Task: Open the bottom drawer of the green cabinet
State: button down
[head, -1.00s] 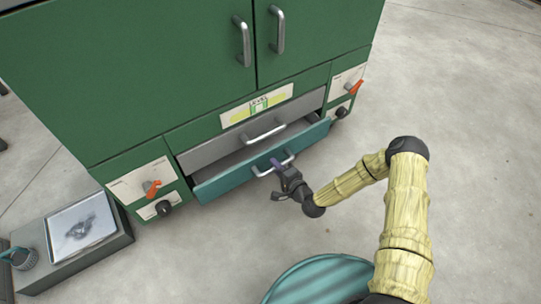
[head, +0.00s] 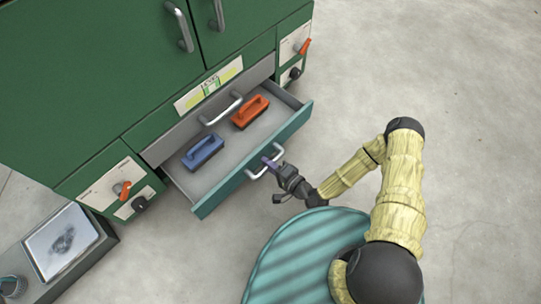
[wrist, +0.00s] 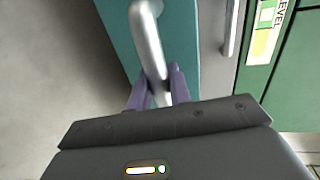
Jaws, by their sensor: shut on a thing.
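The green cabinet (head: 90,75) stands at the upper left of the head view. Its bottom drawer, with a teal front (head: 222,190), is pulled well out. A blue block with a handle (head: 203,153) and an orange one (head: 250,113) lie inside it. My gripper (head: 272,163) is at the silver drawer handle (head: 256,172). In the wrist view, my gripper's purple fingers (wrist: 158,92) are shut on the handle bar (wrist: 150,45), one on each side of it.
A grey drawer with its own handle (head: 221,109) is closed above the open one. Orange knobs (head: 122,190) sit on side panels. A low grey box with a picture (head: 100,240) stands at lower left. The floor at right is clear.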

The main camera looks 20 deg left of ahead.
jog(key=shift+s+d, duration=0.1)
jog(key=shift+d, duration=0.05)
jog(key=c, duration=1.3)
grip_release()
jog(key=p+v, duration=0.6)
jog(key=v, duration=1.1)
jog(key=shift+d+p, duration=0.25)
jog(key=shift+p, duration=0.15)
